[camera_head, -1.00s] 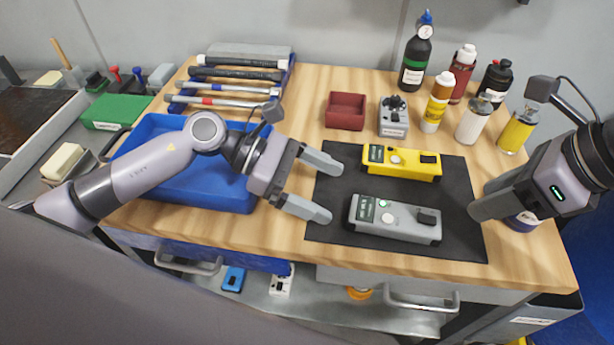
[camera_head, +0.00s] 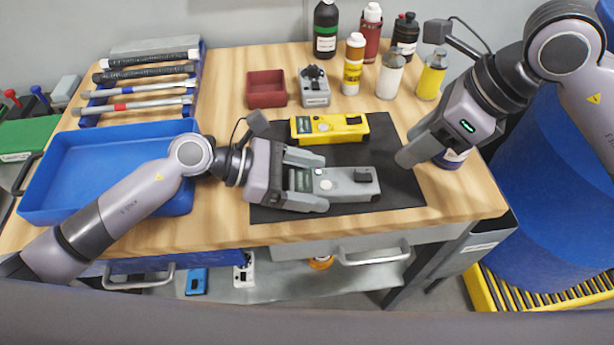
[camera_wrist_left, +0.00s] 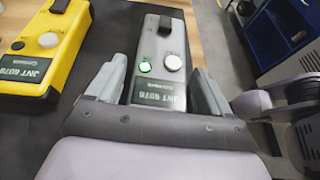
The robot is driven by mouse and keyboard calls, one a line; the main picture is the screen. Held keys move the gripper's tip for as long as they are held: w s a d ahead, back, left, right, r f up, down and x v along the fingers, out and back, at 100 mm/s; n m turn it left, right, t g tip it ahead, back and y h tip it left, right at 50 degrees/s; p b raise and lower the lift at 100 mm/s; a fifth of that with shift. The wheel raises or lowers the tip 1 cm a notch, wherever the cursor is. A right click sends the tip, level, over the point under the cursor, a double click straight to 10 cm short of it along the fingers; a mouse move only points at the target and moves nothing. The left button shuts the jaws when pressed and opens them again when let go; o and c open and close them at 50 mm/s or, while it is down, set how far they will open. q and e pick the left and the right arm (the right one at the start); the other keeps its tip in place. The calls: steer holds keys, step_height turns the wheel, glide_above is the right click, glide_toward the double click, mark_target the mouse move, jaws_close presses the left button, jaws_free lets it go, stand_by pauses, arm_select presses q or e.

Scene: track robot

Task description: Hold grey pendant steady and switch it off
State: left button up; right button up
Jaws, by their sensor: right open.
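The grey pendant (camera_head: 345,190) lies on the black mat (camera_head: 398,190), with a dark switch (camera_head: 362,174) near its right end. My right gripper (camera_head: 408,152) is open and empty, above the mat's right edge, apart from the pendant.
A yellow pendant (camera_head: 330,129) lies just behind the grey one; it also shows in the left wrist view (camera_wrist_left: 40,50). A red box (camera_head: 267,90), a grey device (camera_head: 314,88) and several bottles (camera_head: 390,75) stand behind. A blue tray (camera_head: 75,172) is at left.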

arm_select(q)
steer(key=c, duration=1)
arm_select(e)
steer(key=shift+c, duration=0.3)
arm_select(q)
steer(key=shift+c, duration=0.2)
arm_select(e)
steer(key=c, duration=0.5)
steer(key=shift+a+n, duration=0.2)
steer(key=shift+n, duration=0.1)
jaws_close()
steer(key=n+g+h, duration=0.2)
steer(key=n+h, duration=0.3)
steer(key=n, duration=1.4)
glide_toward(357, 176)
steer(key=shift+s+d+f, duration=0.1)
steer(key=shift+d+f, duration=0.05)
steer(key=shift+f, duration=2.55)
